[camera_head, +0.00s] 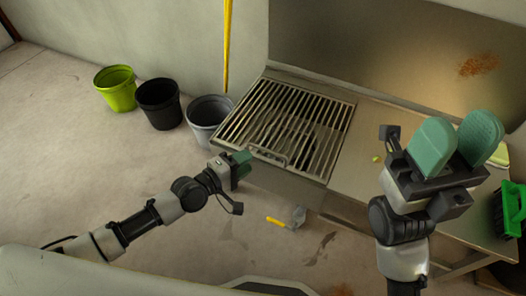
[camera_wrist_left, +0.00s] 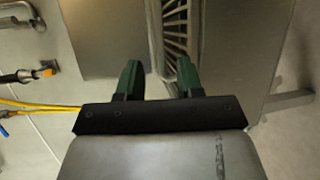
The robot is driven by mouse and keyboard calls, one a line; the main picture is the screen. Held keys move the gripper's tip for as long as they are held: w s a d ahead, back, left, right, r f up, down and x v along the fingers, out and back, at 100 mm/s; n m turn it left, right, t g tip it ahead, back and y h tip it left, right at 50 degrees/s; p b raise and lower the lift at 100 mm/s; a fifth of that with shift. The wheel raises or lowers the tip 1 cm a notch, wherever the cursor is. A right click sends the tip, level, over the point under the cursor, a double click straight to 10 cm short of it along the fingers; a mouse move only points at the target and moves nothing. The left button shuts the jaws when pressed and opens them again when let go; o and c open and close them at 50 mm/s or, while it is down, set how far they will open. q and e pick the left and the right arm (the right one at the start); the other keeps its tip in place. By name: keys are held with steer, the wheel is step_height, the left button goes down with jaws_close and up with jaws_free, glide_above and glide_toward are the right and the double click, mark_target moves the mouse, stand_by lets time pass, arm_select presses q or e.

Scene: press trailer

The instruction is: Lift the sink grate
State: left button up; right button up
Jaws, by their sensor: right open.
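The sink grate (camera_head: 285,122) is a metal grid of parallel bars lying over the sink at the left end of the metal counter. Its handle (camera_head: 268,155) is a loop at the front edge. My left gripper (camera_head: 242,164) is just in front of the sink's front left side, left of the handle. In the left wrist view its two green fingers (camera_wrist_left: 158,80) are apart, with the grate bars (camera_wrist_left: 175,28) beyond them; I see nothing clearly held, and contact cannot be told. My right gripper (camera_head: 457,140) is open and empty, raised over the right of the counter.
Green, black and grey buckets (camera_head: 158,103) stand on the floor left of the sink. A yellow pole (camera_head: 227,45) leans at the wall. A yellow-handled tool (camera_head: 280,222) lies on the floor below the sink. A green brush (camera_head: 512,205) is at the counter's right end.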

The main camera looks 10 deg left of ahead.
mark_target(265, 151)
arm_select(q)
steer(key=b+x, duration=0.2)
steer(key=x, duration=0.6)
steer(key=shift+w+d, duration=0.1)
steer(key=shift+w, duration=0.05)
jaws_close()
